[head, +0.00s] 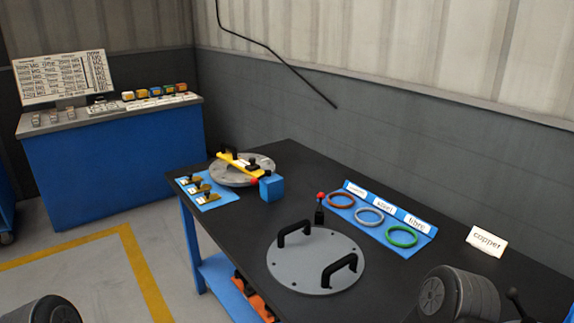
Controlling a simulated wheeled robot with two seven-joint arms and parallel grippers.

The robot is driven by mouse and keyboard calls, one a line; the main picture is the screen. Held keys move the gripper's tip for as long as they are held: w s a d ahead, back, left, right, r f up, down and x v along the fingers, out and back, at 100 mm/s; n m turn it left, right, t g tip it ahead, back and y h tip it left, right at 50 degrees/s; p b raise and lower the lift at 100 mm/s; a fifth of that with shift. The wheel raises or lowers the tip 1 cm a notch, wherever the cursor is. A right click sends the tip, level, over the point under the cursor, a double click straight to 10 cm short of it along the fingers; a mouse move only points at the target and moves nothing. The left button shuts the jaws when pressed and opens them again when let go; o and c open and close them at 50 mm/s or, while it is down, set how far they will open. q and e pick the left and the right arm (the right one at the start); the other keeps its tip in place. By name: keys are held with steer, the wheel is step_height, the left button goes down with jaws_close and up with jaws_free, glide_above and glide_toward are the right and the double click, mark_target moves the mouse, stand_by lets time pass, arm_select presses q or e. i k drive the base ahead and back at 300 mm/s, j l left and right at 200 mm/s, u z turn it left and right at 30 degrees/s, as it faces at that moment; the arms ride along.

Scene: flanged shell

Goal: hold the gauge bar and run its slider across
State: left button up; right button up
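The yellow gauge bar (238,165) lies across a round grey flanged piece (230,178) at the far left end of the black table. A red tip (254,181) shows at its near end, close to a blue block (271,188). A small dark part (252,163) sits beside the bar's near half; I cannot tell if it is the slider. Neither of my grippers shows; only dark rounded parts of my arms show at the bottom left and bottom right, well away from the bar.
A grey lid (316,273) with two black handles lies in the table's middle. A blue rack (385,222) holds brown, grey and green rings, beside a red-knobbed post (320,207). A blue mat (207,193) bears small brass pieces. A "copper" card (487,241) stands at right.

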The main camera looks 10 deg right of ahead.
mark_target(252, 166)
steer(key=i+j+u, duration=0.55)
steer(key=i+u, duration=0.45)
steer(key=i, duration=0.2)
steer(key=i+j, duration=0.15)
steer(key=i, duration=0.4)
steer(key=i+j+z, duration=0.1)
steer(key=i, duration=0.4)
steer(key=i+j+z, duration=0.1)
steer(key=i+z, duration=0.2)
steer(key=z, duration=0.2)
steer(key=i+j+z, duration=0.2)
steer(key=z, duration=0.25)
steer(key=i+j+z, duration=0.3)
steer(key=z, duration=0.2)
steer(key=i+j+z, duration=0.15)
steer(key=j+z, duration=0.35)
steer(key=i+j+z, duration=0.1)
steer(key=j+z, duration=0.7)
steer(key=z, duration=0.15)
